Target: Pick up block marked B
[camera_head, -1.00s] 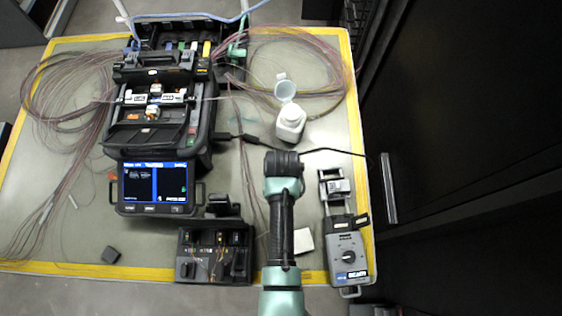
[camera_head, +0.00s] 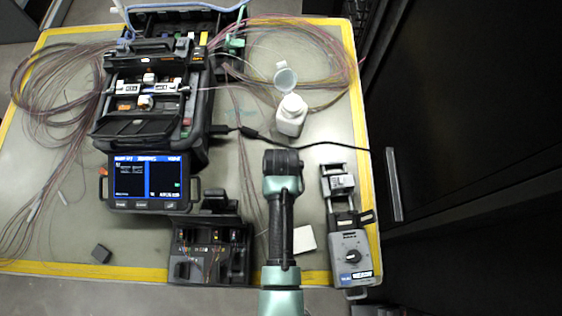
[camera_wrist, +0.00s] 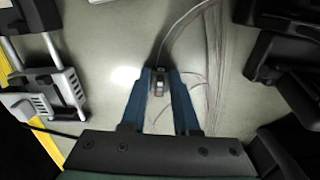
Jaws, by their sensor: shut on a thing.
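In the wrist view, my gripper's two blue fingers (camera_wrist: 160,76) are closed around a small dark block (camera_wrist: 159,88) with a light patch on it. A thin fibre runs from its far end up and to the right. I cannot read any letter on it, so I cannot tell whether it is B. In the head view, my wrist (camera_head: 282,162) is above the table right of the splicer, and hides the fingers and the held block. Another small dark block (camera_head: 101,254) lies at the table's front left, with no readable mark.
The fusion splicer (camera_head: 150,140) stands at the left with its lid raised. A black tool tray (camera_head: 211,268) is in front of it. A white bottle (camera_head: 291,115) stands behind my wrist. A grey stripper tool (camera_head: 352,258) lies at the right. A dark cabinet borders the right side.

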